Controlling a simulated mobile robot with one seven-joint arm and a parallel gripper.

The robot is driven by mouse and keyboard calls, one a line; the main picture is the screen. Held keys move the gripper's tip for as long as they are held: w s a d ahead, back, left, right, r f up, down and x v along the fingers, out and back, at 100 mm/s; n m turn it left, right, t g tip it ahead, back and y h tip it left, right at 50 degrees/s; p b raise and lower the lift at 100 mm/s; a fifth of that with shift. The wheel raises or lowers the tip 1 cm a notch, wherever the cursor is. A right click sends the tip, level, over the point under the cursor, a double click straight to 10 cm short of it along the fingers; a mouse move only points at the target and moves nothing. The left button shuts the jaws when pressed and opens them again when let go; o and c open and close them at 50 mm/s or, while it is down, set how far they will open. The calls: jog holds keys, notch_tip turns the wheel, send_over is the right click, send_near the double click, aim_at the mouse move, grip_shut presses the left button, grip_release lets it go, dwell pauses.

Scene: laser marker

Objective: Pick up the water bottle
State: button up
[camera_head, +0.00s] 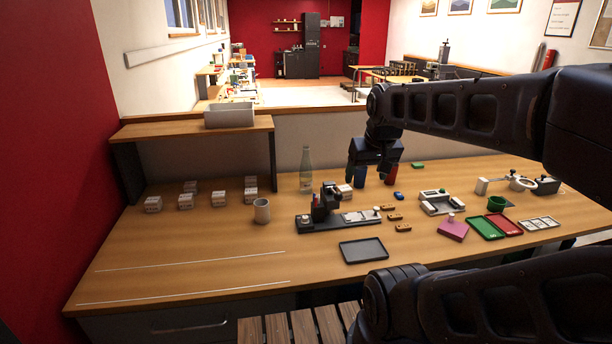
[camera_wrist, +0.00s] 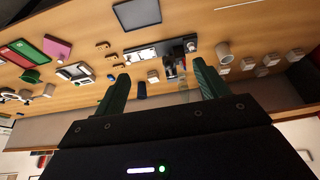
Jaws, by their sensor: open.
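The water bottle (camera_head: 306,170) is clear with a greenish tint and stands upright at the back of the wooden table, in front of the low wall. My gripper (camera_head: 372,178) is open above the back of the table, to the right of the bottle and apart from it. In the wrist view, which is upside down, the two dark green fingers (camera_wrist: 160,78) are spread with nothing held. A pale, see-through shape that looks like the bottle (camera_wrist: 184,88) shows faintly between them, nearer the right finger.
A blue cup (camera_head: 361,177) stands by my gripper, with a red item (camera_head: 392,175) beside it. A black device (camera_head: 323,205) stands in front of the bottle. A grey cup (camera_head: 262,211) and several white boxes (camera_head: 186,201) are to the left. The table's front left is clear.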

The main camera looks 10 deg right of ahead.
jog(key=w+d+f+n+g+h, duration=0.15)
jog(key=w+n+h, duration=0.25)
jog(key=w, duration=0.5)
jog(key=w+d+f+n+h, duration=0.1)
jog(key=w+f+n+h, duration=0.25)
jog(key=w, duration=0.45)
jog(key=w+d+f+n+g+h, duration=0.1)
jog(key=w+f+n+h, duration=0.15)
jog(key=w+n, duration=0.45)
jog(key=n+t+h, duration=0.3)
jog(key=n+t, duration=0.8)
jog(key=n, duration=0.2)
send_near(303, 167)
jog(key=shift+m, duration=0.25)
jog(key=x, duration=0.7)
jog(key=shift+w+f, duration=0.15)
jog(key=shift+w, duration=0.1)
jog(key=shift+x, duration=2.65)
jog(key=shift+c, duration=0.2)
jog(key=c, duration=1.4)
